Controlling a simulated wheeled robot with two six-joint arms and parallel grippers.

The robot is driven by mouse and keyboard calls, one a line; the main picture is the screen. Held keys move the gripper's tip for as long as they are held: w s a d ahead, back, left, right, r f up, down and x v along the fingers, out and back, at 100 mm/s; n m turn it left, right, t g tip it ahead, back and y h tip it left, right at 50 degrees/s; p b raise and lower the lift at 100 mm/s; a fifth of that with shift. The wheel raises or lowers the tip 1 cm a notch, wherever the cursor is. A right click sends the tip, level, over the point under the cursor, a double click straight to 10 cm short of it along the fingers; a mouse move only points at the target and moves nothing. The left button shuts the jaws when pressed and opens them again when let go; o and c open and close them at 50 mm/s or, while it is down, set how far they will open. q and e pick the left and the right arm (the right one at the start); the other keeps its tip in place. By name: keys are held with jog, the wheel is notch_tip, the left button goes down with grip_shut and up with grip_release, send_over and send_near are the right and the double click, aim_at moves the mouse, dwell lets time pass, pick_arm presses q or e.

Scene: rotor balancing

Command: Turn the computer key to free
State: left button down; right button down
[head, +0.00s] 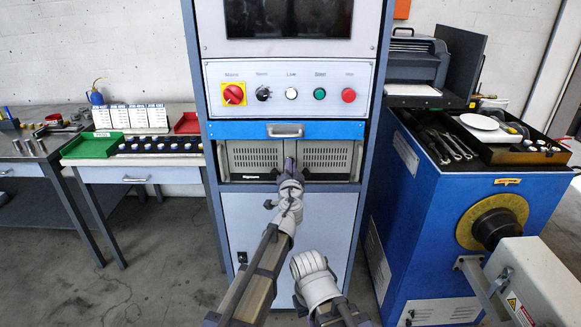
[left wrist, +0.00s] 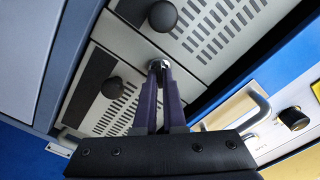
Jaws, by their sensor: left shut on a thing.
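The computer sits in the open bay of the cabinet, with perforated grey fronts (head: 325,157). My left gripper (head: 289,165) reaches up to the middle of these fronts in the head view. In the left wrist view its two purple fingers (left wrist: 158,80) are closed together on a small silvery key (left wrist: 157,63) at the computer's front. The key's turn position cannot be read, as the fingers cover most of it. Of my right arm, a grey-white part shows low in front of the cabinet; its fingers are not visible.
Two black knobs (left wrist: 163,16) (left wrist: 112,88) stand out near the fingers. A blue drawer with a handle (head: 286,130) is just above the bay, below the control panel (head: 288,88) with a red switch and buttons. A blue machine (head: 450,215) stands right, a table (head: 140,175) left.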

pick_arm(q)
jog(key=shift+f+m, duration=0.1)
jog(key=shift+m, duration=4.1)
pick_arm(e)
jog(key=shift+f, duration=0.1)
pick_arm(q)
jog(key=c, duration=1)
grip_release()
